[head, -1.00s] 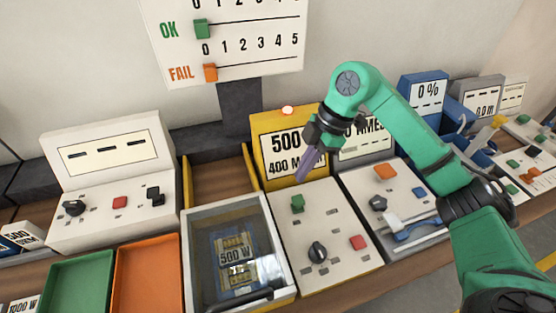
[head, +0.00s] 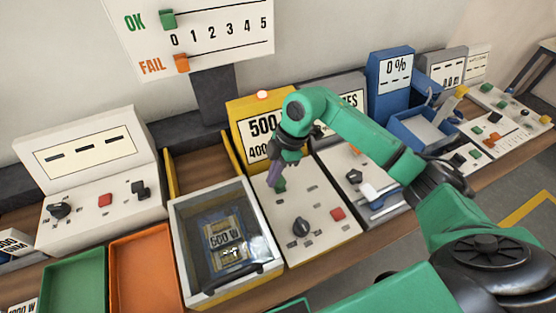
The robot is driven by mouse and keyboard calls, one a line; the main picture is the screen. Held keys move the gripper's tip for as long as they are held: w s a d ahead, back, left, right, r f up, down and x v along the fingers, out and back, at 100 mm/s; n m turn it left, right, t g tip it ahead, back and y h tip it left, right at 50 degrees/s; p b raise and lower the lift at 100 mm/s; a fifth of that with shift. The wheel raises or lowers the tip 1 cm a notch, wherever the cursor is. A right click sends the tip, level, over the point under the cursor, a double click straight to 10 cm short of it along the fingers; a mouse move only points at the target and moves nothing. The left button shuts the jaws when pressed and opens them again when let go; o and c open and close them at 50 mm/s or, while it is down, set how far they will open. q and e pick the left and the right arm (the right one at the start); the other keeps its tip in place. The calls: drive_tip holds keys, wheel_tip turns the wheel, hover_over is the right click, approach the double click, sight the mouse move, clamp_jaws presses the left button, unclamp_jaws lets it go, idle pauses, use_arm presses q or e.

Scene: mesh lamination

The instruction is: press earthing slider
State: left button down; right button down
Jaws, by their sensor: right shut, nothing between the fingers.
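The control panel (head: 312,211) of the yellow-backed station holds a small green slider-like knob (head: 281,185), a black rotary knob (head: 301,227) and a red button (head: 337,214). No readable label shows which control is the earthing slider. My right gripper (head: 273,182), with purple fingers, is shut and empty. It points down at the green knob and partly covers it. I cannot tell whether the fingertips touch it. My left gripper is not in view.
Green (head: 72,283) and orange (head: 143,268) trays lie further left. The yellow display (head: 236,107) behind is partly hidden by my arm. A neighbouring panel (head: 338,158) stands at right.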

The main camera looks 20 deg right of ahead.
drive_tip(key=shift+a+f, duration=0.1)
drive_tip(key=shift+f, duration=0.35)
drive_tip(key=d, duration=0.6)
drive_tip(key=shift+w+d, duration=0.25)
drive_tip(key=shift+d, duration=0.1)
drive_tip(key=shift+a, duration=0.1)
drive_tip(key=shift+r, duration=0.1)
